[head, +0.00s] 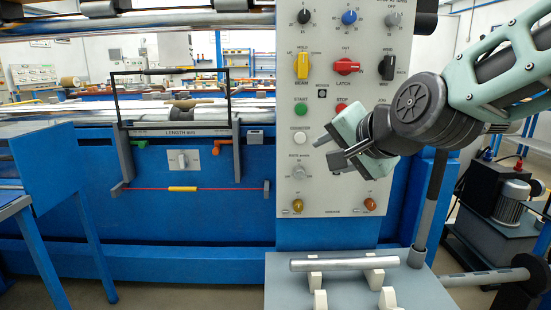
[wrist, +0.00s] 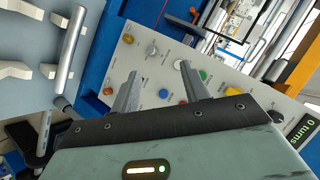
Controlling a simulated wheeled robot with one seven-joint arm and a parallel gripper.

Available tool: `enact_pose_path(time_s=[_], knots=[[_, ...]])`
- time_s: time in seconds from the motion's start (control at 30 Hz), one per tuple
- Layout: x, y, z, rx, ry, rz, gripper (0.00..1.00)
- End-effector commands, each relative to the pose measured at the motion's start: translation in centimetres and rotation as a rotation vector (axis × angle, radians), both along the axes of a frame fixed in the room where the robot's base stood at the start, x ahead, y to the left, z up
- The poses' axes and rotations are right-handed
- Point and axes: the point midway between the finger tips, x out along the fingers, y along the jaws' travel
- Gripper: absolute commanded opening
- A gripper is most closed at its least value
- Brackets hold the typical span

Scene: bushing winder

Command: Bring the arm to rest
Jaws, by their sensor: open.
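My gripper (head: 335,146) is in front of the lower middle of the grey control panel (head: 325,205) in the head view. Its grey fingers point left and are apart, with nothing between them. My arm comes in from the upper right. In the wrist view my gripper (wrist: 157,80) also shows two spread fingers over the panel (wrist: 145,40), empty. I cannot tell whether a finger touches the panel. The gripper's body hides part of the panel's right side, around the red stop button (head: 341,107).
The panel carries a yellow knob (head: 302,66), a red knob (head: 346,66) and a green button (head: 301,109). Below it, a grey table (head: 280,285) holds a metal bar (head: 344,263) on white supports. A blue machine (head: 200,235) fills the left. A motor (head: 512,202) stands at right.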

Motion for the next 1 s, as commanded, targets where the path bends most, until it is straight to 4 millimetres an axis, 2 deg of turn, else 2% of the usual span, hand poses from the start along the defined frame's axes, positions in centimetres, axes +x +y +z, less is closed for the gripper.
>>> enact_pose_path(time_s=[0.03,0.13,0.2,0.3,0.47,0.6,0.67,0.87,1.0], knots=[[-2.5,1.2,-2.5,-0.098,0.058,0.105,0.45],[-7.9,2.5,-7.1,-0.304,0.168,0.332,0.45],[-11.7,2.6,-9.9,-0.436,0.238,0.489,0.45],[-16.5,1.9,-12.9,-0.597,0.321,0.695,0.45],[-22.9,-0.3,-16.1,-0.799,0.431,0.984,0.45],[-27.8,-3.2,-17.8,-0.951,0.521,1.226,0.45],[-27.4,-3.0,-15.5,-0.945,0.515,1.215,0.45],[-27.3,-3.0,-11.2,-0.940,0.514,1.208,0.45],[-27.3,-2.9,-7.4,-0.939,0.515,1.206,0.45]])
